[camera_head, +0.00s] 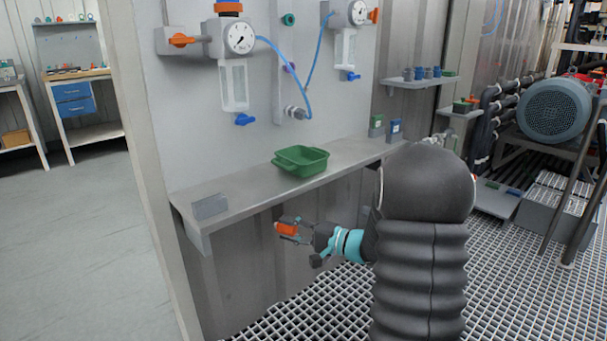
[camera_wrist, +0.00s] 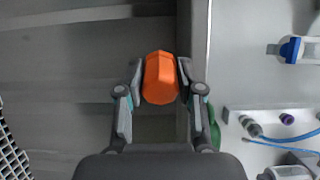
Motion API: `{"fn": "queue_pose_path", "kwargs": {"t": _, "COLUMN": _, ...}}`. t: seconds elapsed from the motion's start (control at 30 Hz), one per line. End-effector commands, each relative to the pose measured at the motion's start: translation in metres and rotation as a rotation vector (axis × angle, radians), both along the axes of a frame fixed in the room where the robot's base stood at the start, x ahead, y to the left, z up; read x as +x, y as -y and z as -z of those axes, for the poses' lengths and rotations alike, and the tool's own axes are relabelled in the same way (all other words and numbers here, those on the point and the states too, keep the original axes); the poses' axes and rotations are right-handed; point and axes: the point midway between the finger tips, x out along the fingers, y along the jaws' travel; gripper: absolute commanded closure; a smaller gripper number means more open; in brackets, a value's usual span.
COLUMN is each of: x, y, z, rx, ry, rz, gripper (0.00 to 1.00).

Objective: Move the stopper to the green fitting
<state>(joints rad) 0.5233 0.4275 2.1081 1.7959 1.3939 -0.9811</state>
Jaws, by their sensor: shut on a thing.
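My gripper (camera_head: 293,232) is shut on the orange stopper (camera_head: 286,228), in front of and below the edge of the wall shelf. In the wrist view the stopper (camera_wrist: 160,78) is a faceted orange piece between the two fingertips (camera_wrist: 160,85). The green fitting (camera_head: 288,19) is a small round port high on the grey wall panel, on a vertical strip between the two gauges. It is well above my gripper, and I cannot make it out in the wrist view.
A grey shelf (camera_head: 245,196) carries a green tray (camera_head: 300,162) and a small grey plate (camera_head: 210,206). Gauges (camera_head: 239,37), blue hoses (camera_head: 297,88), a purple fitting (camera_head: 289,67) and a grey connector (camera_head: 296,112) crowd the panel. Grated floor lies below.

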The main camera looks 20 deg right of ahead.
Motion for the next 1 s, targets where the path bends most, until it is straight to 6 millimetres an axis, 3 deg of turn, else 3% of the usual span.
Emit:
{"fn": "queue_pose_path", "kwargs": {"t": 0.03, "x": -0.002, "y": -0.008, "z": 0.028, "rx": 0.008, "ry": -0.01, "rz": -0.02, "gripper": 1.0}}
{"fn": "queue_pose_path", "kwargs": {"t": 0.2, "x": -0.01, "y": -0.03, "z": 0.099, "rx": 0.01, "ry": -0.004, "rz": -0.077, "gripper": 1.0}}
{"fn": "queue_pose_path", "kwargs": {"t": 0.5, "x": -0.025, "y": -0.063, "z": 0.2, "rx": 0.014, "ry": 0.005, "rz": -0.155, "gripper": 1.0}}
{"fn": "queue_pose_path", "kwargs": {"t": 0.7, "x": -0.033, "y": -0.075, "z": 0.233, "rx": 0.015, "ry": 0.011, "rz": -0.182, "gripper": 1.0}}
{"fn": "queue_pose_path", "kwargs": {"t": 1.0, "x": -0.034, "y": -0.077, "z": 0.24, "rx": 0.014, "ry": 0.014, "rz": -0.188, "gripper": 1.0}}
